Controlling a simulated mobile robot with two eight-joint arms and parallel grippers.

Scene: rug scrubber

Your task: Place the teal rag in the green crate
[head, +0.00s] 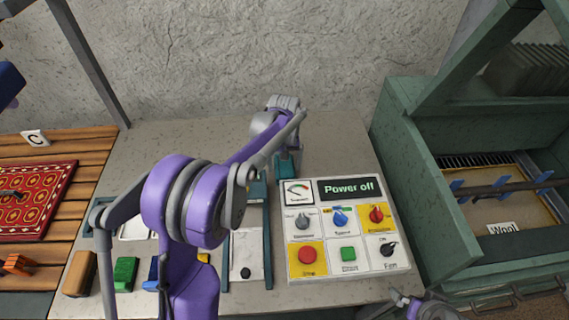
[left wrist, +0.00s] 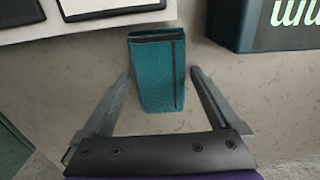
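The teal rag (left wrist: 157,80) looks like a folded pad lying on the pale worktop in the left wrist view. My left gripper (left wrist: 160,73) is open, with one finger on each side of the rag and gaps between. In the head view the rag (head: 288,166) is partly hidden under my left gripper (head: 286,146). A large green open-topped box (head: 414,185) stands at the right; I cannot tell whether it is the green crate. Part of my right arm's end (head: 410,303) shows at the bottom edge; its fingers are unclear.
A control panel (head: 342,232) reading "Power off" sits just right of the rag. Several coloured blocks, including a green one (head: 125,273), lie at the front left. A red rug (head: 36,202) lies on wooden slats at the left. A stone wall (head: 250,60) closes the back.

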